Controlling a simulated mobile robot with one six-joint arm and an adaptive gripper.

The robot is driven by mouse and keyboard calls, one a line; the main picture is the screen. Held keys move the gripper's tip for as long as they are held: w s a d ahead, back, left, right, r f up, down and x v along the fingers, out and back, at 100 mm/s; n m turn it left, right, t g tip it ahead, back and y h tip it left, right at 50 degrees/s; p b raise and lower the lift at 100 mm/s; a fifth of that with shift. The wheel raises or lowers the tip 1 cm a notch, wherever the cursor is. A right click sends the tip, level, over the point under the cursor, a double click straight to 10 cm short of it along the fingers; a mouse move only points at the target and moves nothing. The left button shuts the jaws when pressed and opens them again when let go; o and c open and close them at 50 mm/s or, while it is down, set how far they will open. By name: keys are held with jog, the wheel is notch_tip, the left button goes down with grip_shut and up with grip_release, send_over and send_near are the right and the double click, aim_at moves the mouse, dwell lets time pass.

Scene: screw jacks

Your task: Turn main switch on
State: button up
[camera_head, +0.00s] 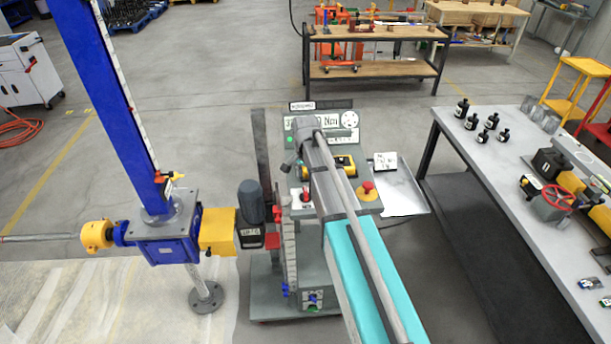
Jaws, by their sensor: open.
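The control station (372,207) stands in the middle, with a sloped grey panel and a green board behind it. A small red-and-white switch (306,195) is on the panel's left side. I cannot tell which is the main switch. A red mushroom button (368,188) on a yellow base is at the panel's right. My arm reaches over the panel and hides part of it. My gripper (291,168) is open above the panel's left part, apart from the switches as far as I see; its fingers are mostly hidden.
A blue screw jack (166,238) with a tall blue column and a dark motor (251,203) stands close left. A metal tray (404,192) juts out at the panel's right.

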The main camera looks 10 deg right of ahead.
aim_at(305, 191)
jog(key=shift+r+p, duration=3.1)
jog(key=shift+r, duration=0.35)
jog(key=s+d+f+n+b, duration=0.1)
jog(key=s+f+n+b, duration=0.8)
jog(key=s+f+b, duration=1.2)
notch_tip(305, 191, down, 4)
jog(key=b, duration=0.3)
jog(key=shift+s+r+n, duration=0.2)
jog(key=shift+s+n, duration=0.15)
jog(key=shift+n, duration=0.05)
